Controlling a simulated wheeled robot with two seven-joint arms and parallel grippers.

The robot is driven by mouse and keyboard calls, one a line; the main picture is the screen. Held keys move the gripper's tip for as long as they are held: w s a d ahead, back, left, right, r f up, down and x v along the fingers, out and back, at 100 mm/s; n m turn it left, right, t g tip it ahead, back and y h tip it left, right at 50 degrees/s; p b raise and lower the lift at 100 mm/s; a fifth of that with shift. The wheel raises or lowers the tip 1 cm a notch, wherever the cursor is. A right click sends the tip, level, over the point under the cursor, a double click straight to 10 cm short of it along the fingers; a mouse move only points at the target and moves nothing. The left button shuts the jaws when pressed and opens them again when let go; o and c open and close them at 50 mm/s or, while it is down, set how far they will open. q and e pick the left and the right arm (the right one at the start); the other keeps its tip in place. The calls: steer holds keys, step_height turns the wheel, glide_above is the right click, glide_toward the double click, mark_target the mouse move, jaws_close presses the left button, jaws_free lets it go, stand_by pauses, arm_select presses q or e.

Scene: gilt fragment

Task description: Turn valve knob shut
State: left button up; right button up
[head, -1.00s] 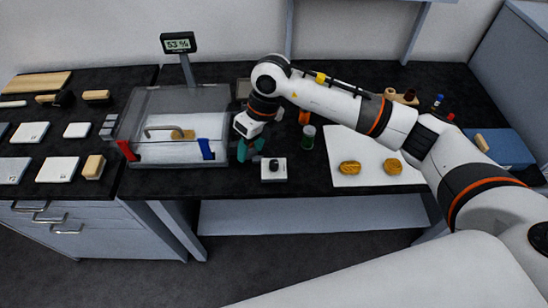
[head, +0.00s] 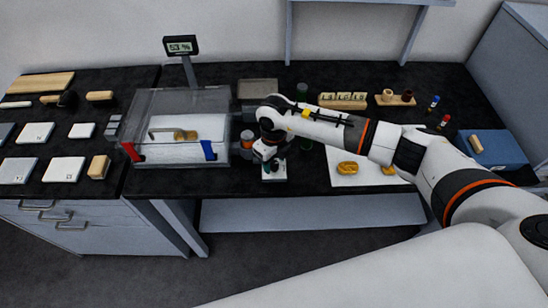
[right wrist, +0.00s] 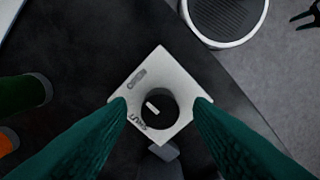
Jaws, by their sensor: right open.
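The valve is a white square plate with a round black knob (right wrist: 157,108) in its middle. The knob has a light pointer mark, and the plate has lettering at two places, one reading "SHUT". In the head view the valve plate (head: 281,174) sits near the bench's front edge, mostly covered by my right gripper (head: 270,164). In the right wrist view my right gripper (right wrist: 160,103) is open, with one green finger on each side of the plate. The knob lies between the fingertips, and no contact with it can be made out. My left gripper is out of view.
A clear chamber (head: 180,125) with red and blue latches stands left of my right gripper; a display (head: 181,45) above it reads about 53 %. A white sheet (head: 345,178) with golden pieces lies to the right. A bottle with an orange band (head: 247,139) stands close by.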

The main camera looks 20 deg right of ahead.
steer(key=shift+f, duration=0.2)
steer(key=c, duration=1)
